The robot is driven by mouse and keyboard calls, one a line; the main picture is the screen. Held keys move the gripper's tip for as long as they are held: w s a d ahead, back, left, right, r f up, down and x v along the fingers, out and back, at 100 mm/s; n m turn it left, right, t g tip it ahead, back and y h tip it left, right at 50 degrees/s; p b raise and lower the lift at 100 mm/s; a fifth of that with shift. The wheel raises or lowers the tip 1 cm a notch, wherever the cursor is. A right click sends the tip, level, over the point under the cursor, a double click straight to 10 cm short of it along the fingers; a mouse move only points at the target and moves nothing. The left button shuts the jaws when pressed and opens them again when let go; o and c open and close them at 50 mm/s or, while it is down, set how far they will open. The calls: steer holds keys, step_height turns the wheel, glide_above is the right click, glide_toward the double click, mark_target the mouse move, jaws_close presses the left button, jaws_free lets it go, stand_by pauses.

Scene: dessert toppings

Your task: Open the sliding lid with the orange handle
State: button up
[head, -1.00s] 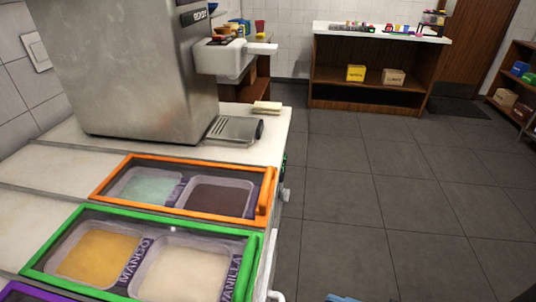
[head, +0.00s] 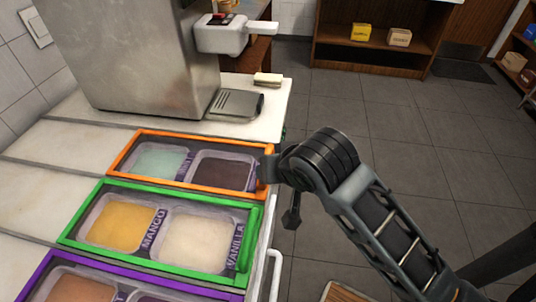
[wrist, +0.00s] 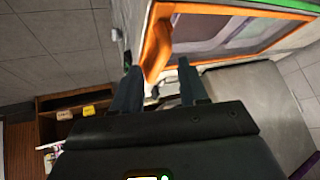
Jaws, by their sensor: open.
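The sliding lid with the orange frame (head: 180,137) is shut over two tubs, one mint green and one dark brown. Its orange handle (head: 262,174) stands up at the lid's right end. My gripper (wrist: 158,65) is open, and in the wrist view the orange handle (wrist: 156,45) shows between and just beyond its two fingertips. I cannot tell whether a finger touches the handle. In the head view my gripper is mostly hidden behind my wrist, with its tip at the handle.
The green-framed lid (head: 160,192) over mango and vanilla tubs lies just in front. A purple-framed lid (head: 140,272) lies nearer still. A steel machine (head: 140,60) stands behind on the counter (head: 60,150). Open floor (head: 345,110) lies to the right.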

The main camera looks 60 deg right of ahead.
step_height(320, 180, up, 5)
steer(key=w+d+m+g, duration=0.2)
steer(key=m+g, duration=0.1)
steer(key=m, duration=0.2)
steer(key=shift+y, duration=0.3)
steer(key=b+x, duration=0.2)
steer(key=x, duration=0.1)
steer(key=b+x, duration=0.3)
steer(key=shift+s, duration=0.25)
steer(key=shift+x, duration=1)
steer(key=shift+c, duration=0.2)
jaws_close()
